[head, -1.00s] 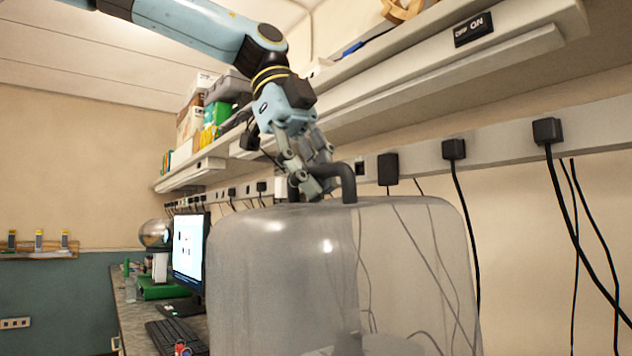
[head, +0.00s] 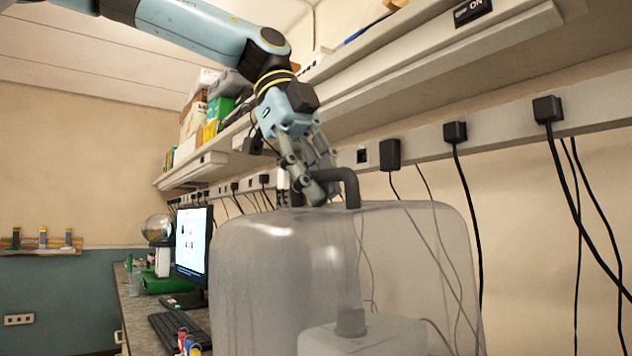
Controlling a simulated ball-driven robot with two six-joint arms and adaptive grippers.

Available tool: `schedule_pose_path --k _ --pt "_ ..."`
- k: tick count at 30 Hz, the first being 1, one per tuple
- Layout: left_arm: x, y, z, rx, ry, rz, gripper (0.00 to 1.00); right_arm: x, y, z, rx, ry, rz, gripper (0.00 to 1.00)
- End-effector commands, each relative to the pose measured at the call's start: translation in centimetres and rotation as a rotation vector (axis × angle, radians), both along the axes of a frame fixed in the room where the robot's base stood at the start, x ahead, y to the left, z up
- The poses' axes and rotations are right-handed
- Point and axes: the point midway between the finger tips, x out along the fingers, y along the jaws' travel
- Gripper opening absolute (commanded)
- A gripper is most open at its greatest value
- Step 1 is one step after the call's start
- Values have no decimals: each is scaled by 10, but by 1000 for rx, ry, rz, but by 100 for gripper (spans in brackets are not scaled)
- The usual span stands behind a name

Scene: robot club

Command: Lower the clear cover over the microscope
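The clear cover (head: 262,262) is a large rounded see-through box in the middle of the head view, standing upright, its lower edge out of the picture. A dark arched handle (head: 350,186) is on its top. My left gripper (head: 316,192) comes down from above, its fingers closed around the left part of the handle. Through the cover's wall I see a white block with a grey round top piece (head: 350,322); I cannot tell whether it is the microscope or whether it is inside or behind the cover. My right gripper is not in view.
A monitor (head: 193,243) and keyboard (head: 175,332) stand on the bench left of the cover. A wall shelf (head: 450,75) runs above, close to my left arm. Black plugs (head: 455,132) with hanging cables line the wall behind. Small coloured items (head: 187,343) lie near the bench front.

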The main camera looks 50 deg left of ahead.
Motion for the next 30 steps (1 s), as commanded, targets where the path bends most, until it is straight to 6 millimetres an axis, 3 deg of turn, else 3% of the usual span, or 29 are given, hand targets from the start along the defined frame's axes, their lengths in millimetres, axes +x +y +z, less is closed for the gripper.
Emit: schedule_pose_path --k 15,30 --pt "2 0 -41 -1 -1 0 0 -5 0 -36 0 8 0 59" --pt "2 0 -47 0 -1 0 0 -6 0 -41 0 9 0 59"
